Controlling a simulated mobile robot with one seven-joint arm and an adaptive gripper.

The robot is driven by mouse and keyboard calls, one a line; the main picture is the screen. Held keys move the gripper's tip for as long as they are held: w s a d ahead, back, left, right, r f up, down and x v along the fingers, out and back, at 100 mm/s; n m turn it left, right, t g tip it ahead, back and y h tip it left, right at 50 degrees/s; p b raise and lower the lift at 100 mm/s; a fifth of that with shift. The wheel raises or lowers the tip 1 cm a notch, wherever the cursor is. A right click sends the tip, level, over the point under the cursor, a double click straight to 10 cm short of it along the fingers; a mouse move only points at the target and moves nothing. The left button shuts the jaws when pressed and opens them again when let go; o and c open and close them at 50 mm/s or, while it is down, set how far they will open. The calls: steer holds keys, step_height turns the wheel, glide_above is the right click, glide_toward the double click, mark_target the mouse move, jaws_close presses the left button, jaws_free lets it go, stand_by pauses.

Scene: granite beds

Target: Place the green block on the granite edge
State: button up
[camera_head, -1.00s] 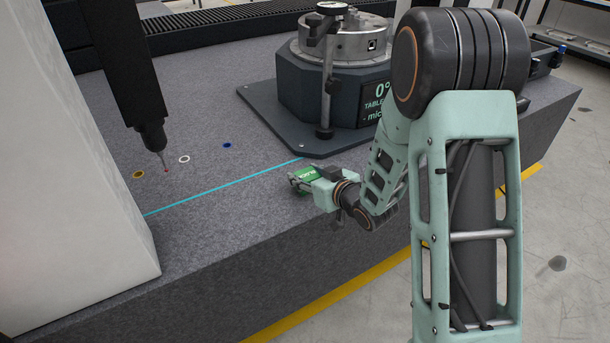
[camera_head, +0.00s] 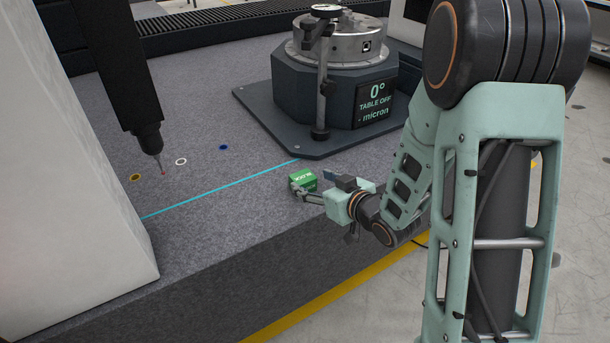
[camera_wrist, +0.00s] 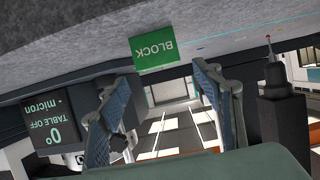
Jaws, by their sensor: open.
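The green block (camera_head: 304,180), lettered BLOCK, rests on the grey granite (camera_head: 235,215) near its front edge, on the near side of the cyan line. My gripper (camera_head: 316,187) is low over the granite, just right of the block, with its fingers apart. In the wrist view the block (camera_wrist: 154,53) shows upside down beyond the open fingertips (camera_wrist: 155,80), with nothing held between the fingers. The wrist view does not clearly show how far the fingertips are from the block.
A rotary table (camera_head: 330,95) on a dark base plate stands behind the block. A black probe column (camera_head: 130,70) hangs at the left beside a pale pillar (camera_head: 60,190). Coloured rings lie beyond the cyan line (camera_head: 220,187). Granite left of the block is clear.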

steer(key=v, duration=0.5)
steer(key=shift+s+d+r+p, duration=0.1)
steer(key=shift+s+p, duration=0.05)
steer(key=shift+p, duration=0.15)
